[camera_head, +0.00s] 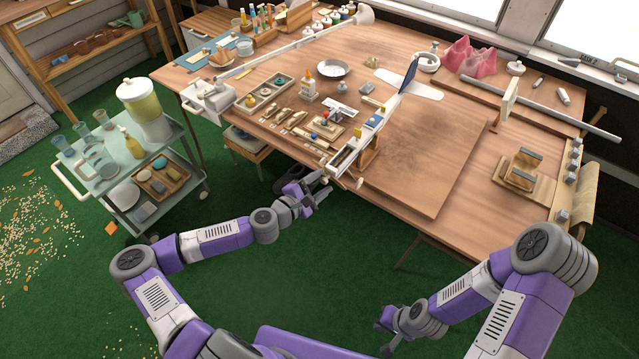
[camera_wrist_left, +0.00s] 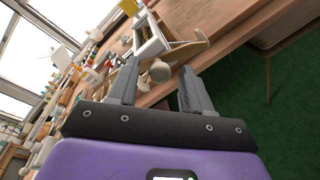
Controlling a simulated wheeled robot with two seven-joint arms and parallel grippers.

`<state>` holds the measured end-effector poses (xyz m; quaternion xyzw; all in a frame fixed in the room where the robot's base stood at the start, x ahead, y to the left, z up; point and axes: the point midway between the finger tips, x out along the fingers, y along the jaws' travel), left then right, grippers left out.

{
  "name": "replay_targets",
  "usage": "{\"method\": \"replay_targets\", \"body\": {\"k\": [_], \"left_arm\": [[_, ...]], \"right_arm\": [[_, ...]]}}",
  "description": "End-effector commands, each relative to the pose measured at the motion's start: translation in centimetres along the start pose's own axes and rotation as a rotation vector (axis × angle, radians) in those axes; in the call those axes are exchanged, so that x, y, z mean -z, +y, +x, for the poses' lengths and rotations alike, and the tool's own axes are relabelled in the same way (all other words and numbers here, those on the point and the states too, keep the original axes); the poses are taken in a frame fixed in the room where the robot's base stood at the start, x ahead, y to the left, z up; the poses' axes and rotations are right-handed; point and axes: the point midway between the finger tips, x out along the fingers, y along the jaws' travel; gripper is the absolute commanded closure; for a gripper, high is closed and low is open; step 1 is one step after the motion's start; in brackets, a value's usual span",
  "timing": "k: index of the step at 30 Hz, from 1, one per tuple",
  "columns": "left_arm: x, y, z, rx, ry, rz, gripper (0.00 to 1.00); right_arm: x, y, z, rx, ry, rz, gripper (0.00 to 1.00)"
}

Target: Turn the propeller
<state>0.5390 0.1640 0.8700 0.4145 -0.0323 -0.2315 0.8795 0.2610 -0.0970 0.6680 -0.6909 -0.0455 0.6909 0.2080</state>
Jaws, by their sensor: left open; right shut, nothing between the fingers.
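A model aeroplane lies on the workbench with its open wooden fuselage (camera_head: 372,127) running toward the front edge and a blue tail fin (camera_head: 409,74) at the far end. A pale wooden propeller (camera_head: 342,178) is at its nose, overhanging the bench edge. In the left wrist view the propeller (camera_wrist_left: 186,46) lies just ahead of the fingers, with a round cream knob (camera_wrist_left: 160,72) between the fingertips. My left gripper (camera_head: 322,188) is open beside the propeller; it also shows in the left wrist view (camera_wrist_left: 157,78). My right gripper (camera_head: 386,330) is shut and empty, low in front of the bench.
A wheeled cart (camera_head: 120,165) stands at left. Green floor in front is clear.

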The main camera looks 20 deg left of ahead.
Motion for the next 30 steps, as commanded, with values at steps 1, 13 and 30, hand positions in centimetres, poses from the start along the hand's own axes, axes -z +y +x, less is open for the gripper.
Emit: {"method": "replay_targets", "body": {"k": [1,13,30], "left_arm": [[0.0,0.0,-0.1,0.000,0.000,0.000,0.51],[0.0,0.1,-5.6,-0.001,0.002,-0.001,0.51],[0.0,0.0,-7.6,0.000,0.000,0.001,0.51]], "right_arm": [[0.0,0.0,0.0,0.000,0.000,0.000,1.00],[0.0,-0.3,-0.8,0.000,0.000,0.000,1.00],[0.0,-0.4,-1.0,0.000,0.000,0.000,1.00]]}}
